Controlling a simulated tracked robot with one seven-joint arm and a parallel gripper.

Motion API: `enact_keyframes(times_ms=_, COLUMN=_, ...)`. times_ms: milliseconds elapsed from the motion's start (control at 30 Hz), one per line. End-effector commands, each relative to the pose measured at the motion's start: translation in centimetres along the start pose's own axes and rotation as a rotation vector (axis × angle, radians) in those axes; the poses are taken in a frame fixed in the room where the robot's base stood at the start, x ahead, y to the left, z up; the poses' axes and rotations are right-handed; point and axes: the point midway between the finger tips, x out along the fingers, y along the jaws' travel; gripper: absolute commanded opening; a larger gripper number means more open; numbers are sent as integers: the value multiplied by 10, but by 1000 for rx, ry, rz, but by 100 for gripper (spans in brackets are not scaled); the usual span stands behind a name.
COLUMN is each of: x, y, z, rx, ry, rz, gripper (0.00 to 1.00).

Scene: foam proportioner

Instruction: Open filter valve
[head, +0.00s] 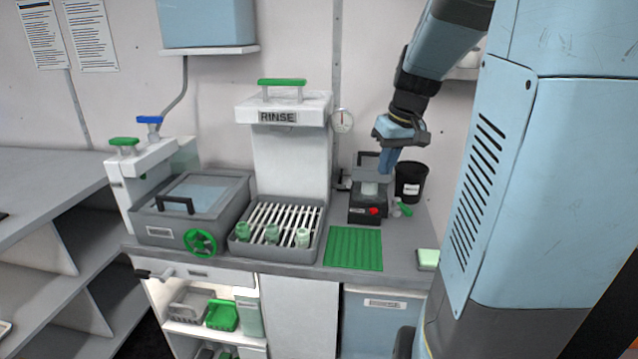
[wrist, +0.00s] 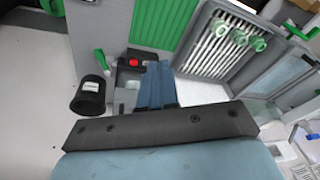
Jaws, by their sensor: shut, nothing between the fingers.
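No valve carries a readable filter label, so I cannot tell which is the filter valve. A small green handle (head: 404,209) sits on the right side of a black box with a red button (head: 366,213); in the wrist view a green lever (wrist: 101,60) shows beside that box (wrist: 127,75). A green handwheel (head: 200,242) is on the front of the lidded grey basin. A green tap handle (head: 124,142) and a blue one (head: 149,120) top the white unit at left. My gripper (head: 387,165) is shut and empty, pointing down above the black box; its blue fingers also show in the wrist view (wrist: 155,84).
A black cup (head: 411,183) stands behind and right of the box. The RINSE tower (head: 290,150) rises behind a slatted tray (head: 262,244) with several pale green cups. A green mat (head: 354,248) lies empty at the front. A pale green block (head: 428,258) lies at the right edge.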

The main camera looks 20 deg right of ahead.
Motion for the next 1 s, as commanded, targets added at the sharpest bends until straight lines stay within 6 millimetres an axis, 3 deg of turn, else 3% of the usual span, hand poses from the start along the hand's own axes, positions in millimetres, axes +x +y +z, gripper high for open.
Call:
enact_keyframes(times_ms=33, x=8, y=19, z=-6, rx=11, ry=-9, rz=-22, gripper=0)
enact_keyframes(times_ms=300, x=45, y=111, z=-25, rx=21, ry=11, rz=-158, gripper=0)
enact_keyframes(times_ms=600, x=84, y=221, z=-16, rx=42, ry=128, rz=-298, gripper=0)
enact_keyframes(times_ms=800, x=98, y=268, z=-4, rx=50, ry=206, rz=-346, gripper=0)
enact_keyframes(times_ms=1000, x=104, y=281, z=0, rx=49, ry=235, rz=-358, gripper=0)
